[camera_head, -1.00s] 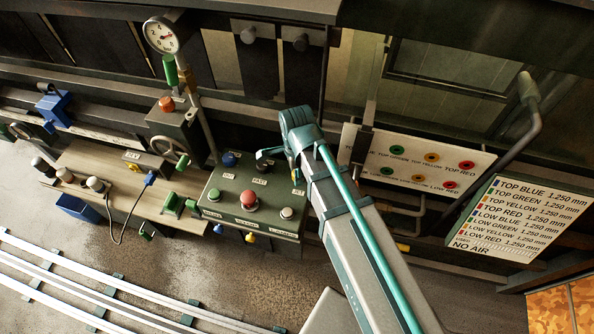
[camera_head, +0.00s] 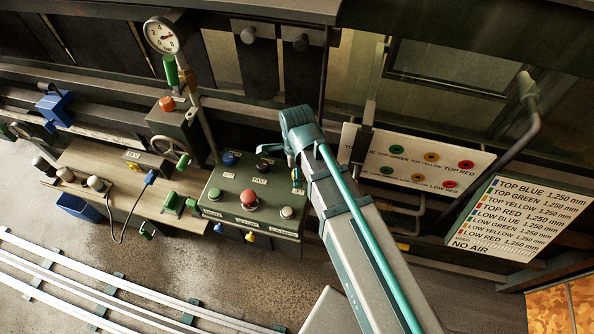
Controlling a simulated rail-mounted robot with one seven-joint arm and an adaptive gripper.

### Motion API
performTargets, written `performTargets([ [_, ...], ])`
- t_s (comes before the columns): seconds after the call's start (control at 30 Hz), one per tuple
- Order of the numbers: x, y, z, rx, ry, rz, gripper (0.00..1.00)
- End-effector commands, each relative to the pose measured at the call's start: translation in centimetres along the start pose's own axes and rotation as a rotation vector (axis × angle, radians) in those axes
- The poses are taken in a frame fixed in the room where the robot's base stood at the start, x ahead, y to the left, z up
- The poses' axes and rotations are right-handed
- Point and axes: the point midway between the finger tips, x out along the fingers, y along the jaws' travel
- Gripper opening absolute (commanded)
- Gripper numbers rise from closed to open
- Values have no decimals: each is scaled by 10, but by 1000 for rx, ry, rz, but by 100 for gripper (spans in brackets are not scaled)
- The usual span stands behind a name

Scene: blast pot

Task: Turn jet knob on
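The green control box (camera_head: 215,197) stands at the middle, with several knobs and buttons on its sloped top. The JET label (camera_head: 297,191) is on its right side. The jet knob above that label is almost wholly hidden by my gripper. My gripper (camera_head: 294,166) reaches down over this spot from the right, its fingers drawn together there. They seem closed on the jet knob, though the contact is hidden.
A black knob (camera_head: 265,165) and a blue knob (camera_head: 230,159) sit left of my gripper. A red button (camera_head: 249,199) and a pale button (camera_head: 288,212) lie in front. A pressure gauge (camera_head: 162,36) stands behind left. A white nozzle panel (camera_head: 370,150) is to the right.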

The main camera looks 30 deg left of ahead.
Motion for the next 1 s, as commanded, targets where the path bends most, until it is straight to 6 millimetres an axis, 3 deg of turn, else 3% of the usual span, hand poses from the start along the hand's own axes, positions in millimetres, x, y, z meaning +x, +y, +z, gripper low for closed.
performTargets([
  [0.47,-8,0,0,-1,-1,1,64],
  [1.0,-93,-1,0,0,-2,-2,64],
])
